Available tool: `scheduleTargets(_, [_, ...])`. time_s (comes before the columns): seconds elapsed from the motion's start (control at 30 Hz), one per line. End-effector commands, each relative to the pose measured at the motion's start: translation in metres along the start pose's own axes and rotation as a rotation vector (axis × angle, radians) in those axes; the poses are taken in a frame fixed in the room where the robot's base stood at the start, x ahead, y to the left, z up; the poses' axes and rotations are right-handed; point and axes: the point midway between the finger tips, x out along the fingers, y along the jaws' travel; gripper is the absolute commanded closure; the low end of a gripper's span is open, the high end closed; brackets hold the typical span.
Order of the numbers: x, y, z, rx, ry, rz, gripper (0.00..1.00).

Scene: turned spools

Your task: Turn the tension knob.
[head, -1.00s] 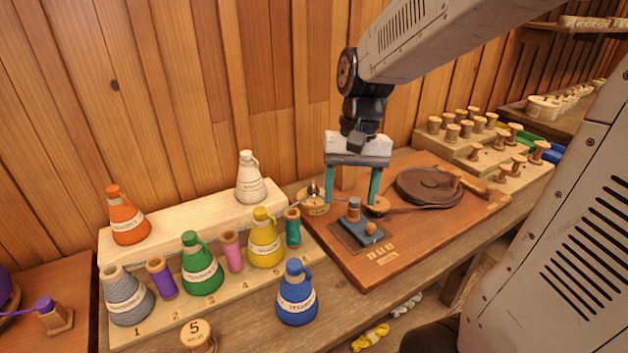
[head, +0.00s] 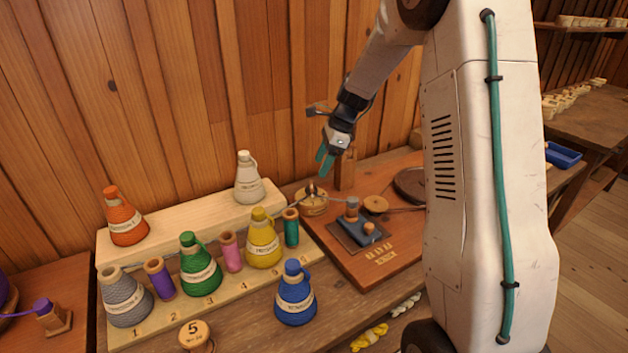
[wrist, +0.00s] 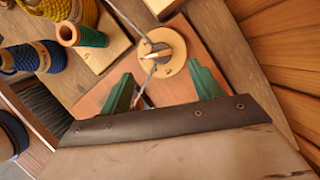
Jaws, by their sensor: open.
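The likely tension knob is a round wooden dial with a pointer on top (head: 313,200), at the left back corner of the reddish wooden board (head: 400,247). A thread runs to it from the left. In the wrist view the dial (wrist: 161,47) lies just beyond the fingertips, with the pale pointer across it. My gripper (head: 325,163) has green fingers and is above and slightly right of the dial, tilted down toward it. In the wrist view my gripper (wrist: 163,80) is open and empty, its fingers apart from the dial.
A wooden post (head: 346,170) stands close behind the gripper. A blue block with a peg (head: 355,225) and a small wooden disc (head: 376,204) are on the board. A yellow cone (head: 263,240) and teal spool (head: 291,227) stand left. A blue cone (head: 295,295) stands in front.

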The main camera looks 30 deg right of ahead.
Motion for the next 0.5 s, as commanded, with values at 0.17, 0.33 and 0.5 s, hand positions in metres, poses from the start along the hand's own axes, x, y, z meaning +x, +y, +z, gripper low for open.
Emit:
scheduleTargets(0.17, [0.031, 0.001, 0.0, -0.002, 0.001, 0.004, 0.36])
scheduleTargets(0.33, [0.055, 0.001, 0.0, -0.004, 0.001, 0.004, 0.36])
scheduleTargets(0.5, [0.067, 0.001, 0.0, -0.004, 0.001, 0.003, 0.36])
